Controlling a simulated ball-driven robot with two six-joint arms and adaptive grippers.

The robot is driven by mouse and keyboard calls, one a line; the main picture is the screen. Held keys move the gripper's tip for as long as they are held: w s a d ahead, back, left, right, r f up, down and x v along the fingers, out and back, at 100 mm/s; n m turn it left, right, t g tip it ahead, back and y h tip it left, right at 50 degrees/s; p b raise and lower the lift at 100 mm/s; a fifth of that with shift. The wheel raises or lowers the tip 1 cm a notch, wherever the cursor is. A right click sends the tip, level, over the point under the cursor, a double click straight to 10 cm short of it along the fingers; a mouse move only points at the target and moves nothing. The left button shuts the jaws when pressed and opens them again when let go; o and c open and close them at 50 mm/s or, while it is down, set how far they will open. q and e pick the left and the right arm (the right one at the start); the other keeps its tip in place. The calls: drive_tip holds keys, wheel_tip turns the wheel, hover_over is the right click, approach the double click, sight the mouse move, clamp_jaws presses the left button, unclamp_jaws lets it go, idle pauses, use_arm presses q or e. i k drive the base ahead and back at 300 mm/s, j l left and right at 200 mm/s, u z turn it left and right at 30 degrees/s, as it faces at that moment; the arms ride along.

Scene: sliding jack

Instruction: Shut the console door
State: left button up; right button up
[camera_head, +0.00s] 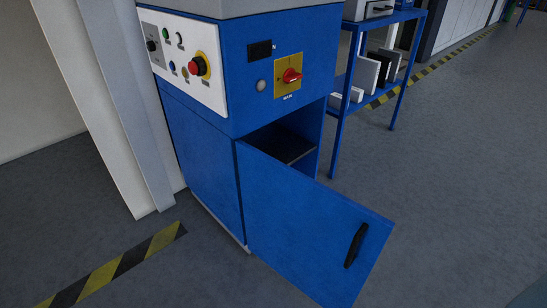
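The blue console (205,150) stands in the middle of the head view. Its blue door (295,225) is hinged on the left side of the opening and stands wide open, swung out to the lower right. A black handle (356,245) sits near the door's free edge. The opening behind the door shows a dark inner shelf (282,146); the lower inside is hidden by the door. Neither of my grippers is in view.
A control panel (186,58) with a red stop button and a red rotary switch (290,76) are above the door. A blue shelf rack (372,75) stands behind, right. A white post (125,110) is left. Grey floor (455,180) is clear to the right.

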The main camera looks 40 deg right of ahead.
sight(326, 243)
drive_tip(key=l+z, duration=0.1)
drive_tip(key=z, duration=1.35)
drive_tip(key=k+l, duration=0.05)
